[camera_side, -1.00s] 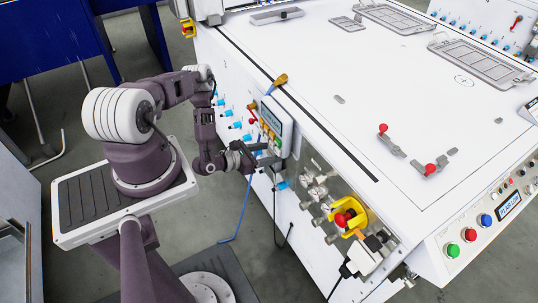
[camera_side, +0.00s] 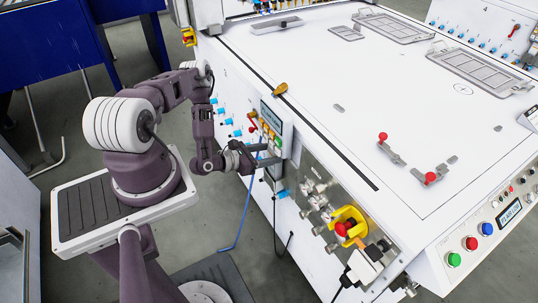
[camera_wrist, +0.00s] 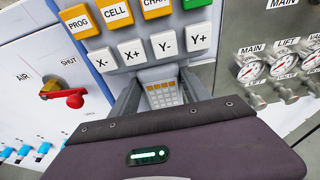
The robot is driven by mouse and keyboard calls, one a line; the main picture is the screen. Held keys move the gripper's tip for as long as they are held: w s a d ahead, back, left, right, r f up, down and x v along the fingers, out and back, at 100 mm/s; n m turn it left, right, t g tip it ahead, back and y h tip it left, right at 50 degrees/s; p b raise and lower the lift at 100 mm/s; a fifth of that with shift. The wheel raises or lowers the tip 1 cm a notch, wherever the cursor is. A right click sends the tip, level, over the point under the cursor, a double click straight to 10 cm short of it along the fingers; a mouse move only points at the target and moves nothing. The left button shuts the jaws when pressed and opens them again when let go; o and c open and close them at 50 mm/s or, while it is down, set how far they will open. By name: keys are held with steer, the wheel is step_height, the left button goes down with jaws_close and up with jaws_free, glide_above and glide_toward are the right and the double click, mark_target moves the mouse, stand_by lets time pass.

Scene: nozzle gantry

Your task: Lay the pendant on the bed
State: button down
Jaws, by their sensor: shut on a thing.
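The pendant (camera_wrist: 163,95), a small grey unit with a row of orange keys above pale keys, shows between my fingers in the wrist view. My gripper (camera_side: 271,158) is shut on it at the front side of the machine, just below a fixed-looking key panel (camera_wrist: 150,40). In the side view the pendant is mostly hidden by my fingers, and I cannot tell whether it is clear of its mount. The bed (camera_side: 400,95) is the broad white top of the machine, above and to the right of my gripper.
A yellow-ringed red knob (camera_side: 345,226) and gauges (camera_wrist: 283,66) sit right of my gripper. A red air valve (camera_wrist: 66,97) is left. Red-knobbed clamps (camera_side: 384,142) and grey plates (camera_side: 476,65) stand on the bed; its middle is clear.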

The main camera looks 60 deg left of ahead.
steer(key=shift+r, duration=2)
steer(key=shift+s, duration=0.1)
steer(key=s, duration=0.5)
steer(key=shift+s, duration=0.4)
